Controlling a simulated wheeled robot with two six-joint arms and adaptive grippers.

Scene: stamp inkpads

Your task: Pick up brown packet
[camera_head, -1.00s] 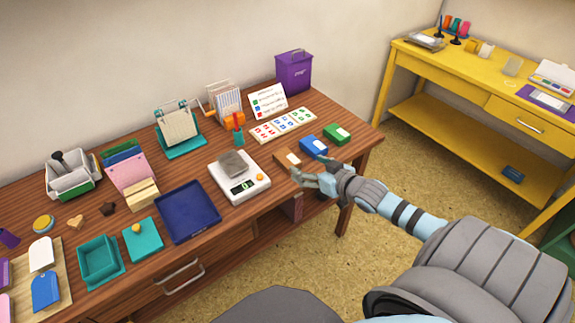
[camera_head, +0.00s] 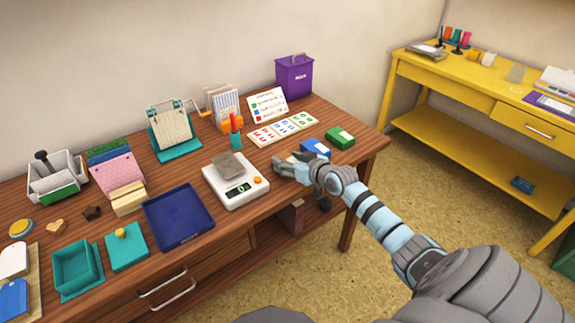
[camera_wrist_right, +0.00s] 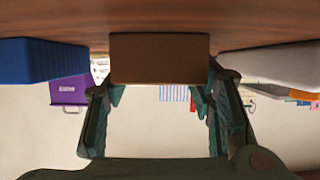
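The brown packet (camera_wrist_right: 160,58) lies on the wooden table, and in the right wrist view its end face sits between the tips of my right gripper (camera_wrist_right: 160,92). The fingers stand apart, one on each side of it, with no clear contact. In the head view my right gripper (camera_head: 287,164) is low over the table's front right part, between the scale and the blue box, and it hides most of the packet. My left gripper is not in view.
A white scale (camera_head: 235,193) with a grey block on it stands left of my right gripper. A blue box (camera_head: 314,147) and a green box (camera_head: 340,138) are close on the far right side. A purple bin (camera_head: 293,77) stands at the back.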

